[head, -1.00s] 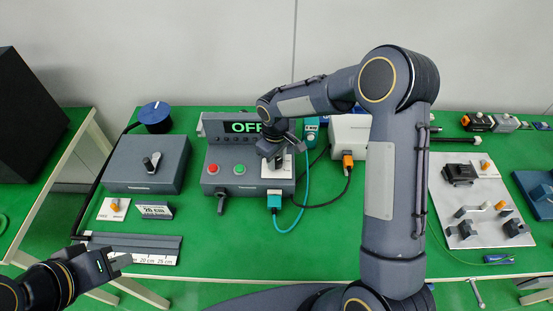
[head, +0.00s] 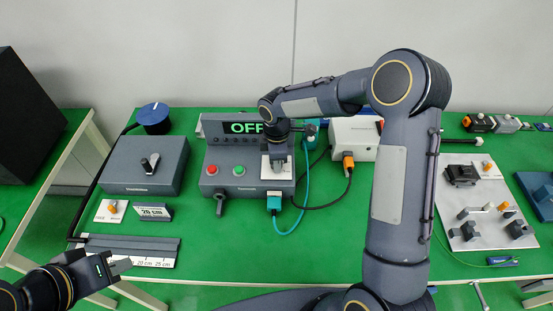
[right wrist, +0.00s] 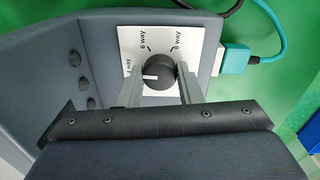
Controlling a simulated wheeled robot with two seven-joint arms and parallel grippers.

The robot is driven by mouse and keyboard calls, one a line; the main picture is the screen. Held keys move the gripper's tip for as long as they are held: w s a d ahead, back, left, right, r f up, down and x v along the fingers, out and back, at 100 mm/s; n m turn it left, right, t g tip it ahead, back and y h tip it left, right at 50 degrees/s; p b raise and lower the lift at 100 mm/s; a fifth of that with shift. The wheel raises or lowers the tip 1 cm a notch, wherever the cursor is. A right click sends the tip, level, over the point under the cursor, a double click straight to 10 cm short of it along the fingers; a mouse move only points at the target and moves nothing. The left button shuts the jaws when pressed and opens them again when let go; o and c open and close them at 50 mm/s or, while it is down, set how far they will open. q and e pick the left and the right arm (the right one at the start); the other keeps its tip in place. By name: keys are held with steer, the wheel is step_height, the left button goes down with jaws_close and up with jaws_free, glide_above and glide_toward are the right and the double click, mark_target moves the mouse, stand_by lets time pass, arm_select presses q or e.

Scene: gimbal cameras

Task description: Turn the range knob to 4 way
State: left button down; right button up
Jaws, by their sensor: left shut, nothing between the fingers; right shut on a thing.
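The control box (head: 220,172) stands mid-table in the head view, its display (head: 243,128) reading "OFF". The range knob (right wrist: 161,68) is black with a white pointer mark, on a white plate (right wrist: 203,38) marked "6 way", "8 way" and a partly hidden "way" label at left. The pointer points left, roughly toward that partly hidden label. My right gripper (right wrist: 160,78) is shut on the knob, one finger on each side; in the head view the right gripper (head: 277,155) hides the knob. My left gripper (head: 126,264) is shut and empty at the lower left, away from the box.
Red (head: 211,170) and green (head: 239,170) buttons and a dark lever (head: 221,200) are on the box. A teal plug (head: 274,202) with cables sits at its front right. A grey box with a switch (head: 150,163) stands left. Green table is clear in front.

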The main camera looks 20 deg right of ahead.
steer(key=shift+n, duration=0.4)
steer(key=o, duration=1)
steer(key=shift+r, duration=0.1)
step_height(320, 180, up, 8)
steer(key=shift+s+f+b, duration=0.1)
steer(key=shift+f+b, duration=0.15)
steer(key=shift+b, duration=0.15)
steer(key=shift+r, duration=0.1)
